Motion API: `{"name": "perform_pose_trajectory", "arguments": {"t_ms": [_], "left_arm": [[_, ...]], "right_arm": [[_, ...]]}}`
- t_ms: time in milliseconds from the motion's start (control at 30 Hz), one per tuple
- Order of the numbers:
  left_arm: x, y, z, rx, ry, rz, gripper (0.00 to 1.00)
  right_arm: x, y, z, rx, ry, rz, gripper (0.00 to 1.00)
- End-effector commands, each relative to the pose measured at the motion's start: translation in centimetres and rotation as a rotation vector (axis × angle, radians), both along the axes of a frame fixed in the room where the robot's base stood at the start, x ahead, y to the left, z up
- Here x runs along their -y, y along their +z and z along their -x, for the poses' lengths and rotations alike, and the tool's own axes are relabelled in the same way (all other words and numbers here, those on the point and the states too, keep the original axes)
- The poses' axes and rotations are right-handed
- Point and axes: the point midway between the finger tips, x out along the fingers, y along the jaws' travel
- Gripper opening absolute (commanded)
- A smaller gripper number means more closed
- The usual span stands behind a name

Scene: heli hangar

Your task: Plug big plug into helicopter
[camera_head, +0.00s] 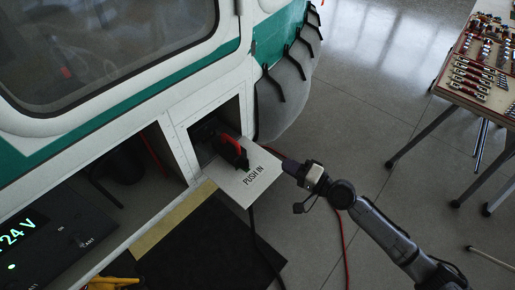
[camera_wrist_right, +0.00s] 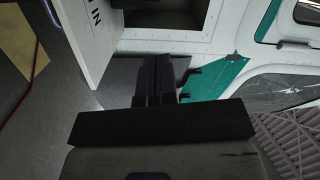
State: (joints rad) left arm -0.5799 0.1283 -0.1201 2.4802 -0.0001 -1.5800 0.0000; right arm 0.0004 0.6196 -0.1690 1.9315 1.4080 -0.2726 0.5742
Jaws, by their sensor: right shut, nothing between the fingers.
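The helicopter (camera_head: 165,65) is white and green, with a small open hatch in its side. The hatch flap (camera_head: 247,183), marked "PUSH IN", is folded down; it also shows in the right wrist view (camera_wrist_right: 88,45). The big plug (camera_head: 233,151), black with a red part, is at the hatch opening above the flap. I cannot tell whether it is seated in a socket. My right gripper (camera_head: 287,167) is shut and empty, just right of the flap's outer edge. Its closed black fingers (camera_wrist_right: 154,80) point toward the helicopter's side in the wrist view. My left gripper is not in view.
A power unit (camera_head: 40,245) reading "24 V" is at the lower left. A black cable hangs below the flap, and a red cable (camera_head: 345,240) lies on the floor. A tool table (camera_head: 470,95) stands at the upper right. The floor between is clear.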

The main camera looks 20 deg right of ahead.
Motion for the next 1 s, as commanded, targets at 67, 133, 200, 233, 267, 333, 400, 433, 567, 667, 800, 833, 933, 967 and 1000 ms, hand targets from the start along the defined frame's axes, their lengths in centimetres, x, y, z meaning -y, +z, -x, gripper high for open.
{"name": "perform_pose_trajectory", "arguments": {"t_ms": [67,133,200,233,267,333,400,433,567,667,800,833,933,967,1000], "left_arm": [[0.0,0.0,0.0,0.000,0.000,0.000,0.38],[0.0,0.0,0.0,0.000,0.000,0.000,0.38],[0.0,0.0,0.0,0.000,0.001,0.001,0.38],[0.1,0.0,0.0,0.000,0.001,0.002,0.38],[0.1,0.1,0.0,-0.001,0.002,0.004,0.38],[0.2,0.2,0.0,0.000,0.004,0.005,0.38],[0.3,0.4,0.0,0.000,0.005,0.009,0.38],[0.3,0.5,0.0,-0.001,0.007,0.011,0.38],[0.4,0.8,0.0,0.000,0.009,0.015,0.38],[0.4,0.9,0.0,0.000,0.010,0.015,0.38],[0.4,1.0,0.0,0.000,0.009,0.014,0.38],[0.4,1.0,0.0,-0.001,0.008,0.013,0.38],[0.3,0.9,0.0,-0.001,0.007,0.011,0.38],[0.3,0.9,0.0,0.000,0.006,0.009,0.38],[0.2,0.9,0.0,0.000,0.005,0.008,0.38]], "right_arm": [[-0.4,0.0,0.2,-0.044,0.028,-0.077,0.00],[-0.7,0.1,0.4,-0.076,0.048,-0.132,0.00],[-0.9,0.1,0.5,-0.100,0.064,-0.168,0.00],[-1.1,0.1,0.5,-0.113,0.072,-0.182,0.00],[-1.2,0.0,0.5,-0.122,0.076,-0.187,0.00],[-1.5,0.0,0.1,-0.128,0.076,-0.195,0.00],[-1.9,0.2,-0.6,-0.128,0.076,-0.198,0.00],[-2.1,0.2,-1.0,-0.128,0.076,-0.198,0.00],[-3.5,0.2,-2.9,-0.126,0.076,-0.197,0.00],[-4.6,0.1,-4.5,-0.127,0.075,-0.196,0.00],[-6.1,0.0,-6.6,-0.127,0.075,-0.197,0.00],[-6.4,0.1,-7.0,-0.127,0.075,-0.196,0.00],[-7.3,0.0,-8.2,-0.127,0.075,-0.197,0.00],[-7.5,0.0,-8.6,-0.127,0.075,-0.195,0.00],[-7.8,0.0,-9.0,-0.127,0.075,-0.194,0.00]]}}
